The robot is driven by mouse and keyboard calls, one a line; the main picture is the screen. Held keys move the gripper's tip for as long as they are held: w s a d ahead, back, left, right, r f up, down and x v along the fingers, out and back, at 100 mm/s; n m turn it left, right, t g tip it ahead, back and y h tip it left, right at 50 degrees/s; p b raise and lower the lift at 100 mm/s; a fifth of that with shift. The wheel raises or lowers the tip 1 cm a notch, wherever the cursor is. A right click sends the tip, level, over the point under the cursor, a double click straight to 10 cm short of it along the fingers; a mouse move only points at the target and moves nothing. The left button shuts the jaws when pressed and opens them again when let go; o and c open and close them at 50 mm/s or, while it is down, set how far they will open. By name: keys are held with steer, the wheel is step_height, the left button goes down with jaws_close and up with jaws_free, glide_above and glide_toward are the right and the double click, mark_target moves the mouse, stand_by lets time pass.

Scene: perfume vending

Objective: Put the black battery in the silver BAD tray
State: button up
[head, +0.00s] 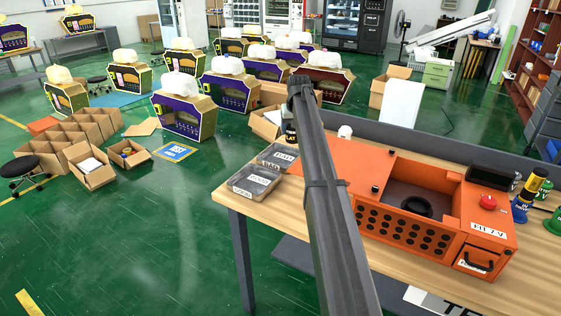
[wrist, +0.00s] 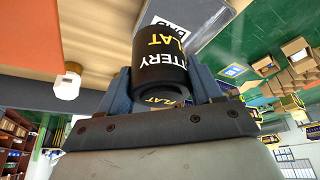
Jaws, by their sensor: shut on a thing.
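My gripper (wrist: 166,84) is shut on the black battery (wrist: 165,55), with a blue finger on each side of it. The battery bears yellow and white lettering reading BATTERY and FLAT. In the head view the black battery (head: 291,132) shows just left of my arm, near the back edge of the table; my arm hides the gripper there. A silver-grey tray marked BAD (wrist: 205,6) lies behind the battery in the wrist view, partly covered by it. In the head view two grey trays, a rear one (head: 278,157) and a front one (head: 253,182), sit on the table's left end; their labels are too small to read surely.
An orange machine (head: 385,222) with a recess and red button fills the table right of my arm. A white-topped object (head: 345,131) stands behind it. Several coloured cylinders (head: 530,190) stand at the right. Bare wood (head: 262,215) lies in front of the trays.

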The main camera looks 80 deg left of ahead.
steer(key=shift+s+a+f, duration=0.25)
steer(key=shift+s+f, duration=0.3)
steer(key=shift+f, duration=1.4)
steer(key=shift+s+a+f, duration=0.3)
steer(key=shift+s+f, duration=0.3)
steer(key=shift+f, duration=1.3)
steer(key=shift+s+a+f, duration=0.25)
steer(key=shift+s+f, duration=0.3)
steer(key=shift+f, duration=1.4)
steer(key=shift+f, duration=0.1)
steer(key=o, duration=1.1)
steer(key=shift+c, duration=0.2)
steer(key=v, duration=1.2)
steer(key=shift+d, duration=0.1)
